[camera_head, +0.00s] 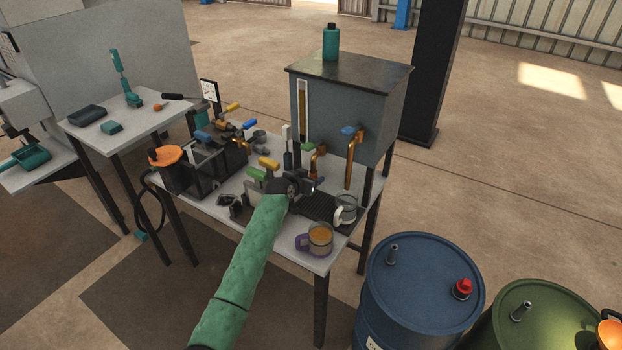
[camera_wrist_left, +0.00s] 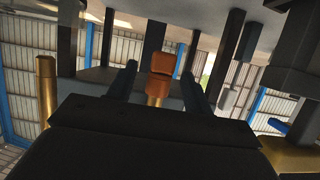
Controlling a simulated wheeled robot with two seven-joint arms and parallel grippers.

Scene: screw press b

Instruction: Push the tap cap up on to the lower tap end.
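My left gripper (camera_head: 304,187) is low over the table, just below and in front of the lower tap (camera_head: 314,163), a copper-brown tap with a green handle. In the left wrist view its two dark fingers (camera_wrist_left: 158,76) stand apart, with gaps beside an orange-brown piece (camera_wrist_left: 163,63) seen between them. A short brass length (camera_wrist_left: 155,100) shows below that piece. I cannot tell whether the orange-brown piece is the tap cap or part of the tap. I cannot make out the cap in the head view; the gripper covers that spot.
The taller tap (camera_head: 351,165) with a blue handle stands to the right on the grey tank (camera_head: 345,105). A glass mug (camera_head: 346,209) and a purple-handled mug (camera_head: 318,240) stand close by at the right. Valves and a black frame (camera_head: 210,168) crowd the left.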

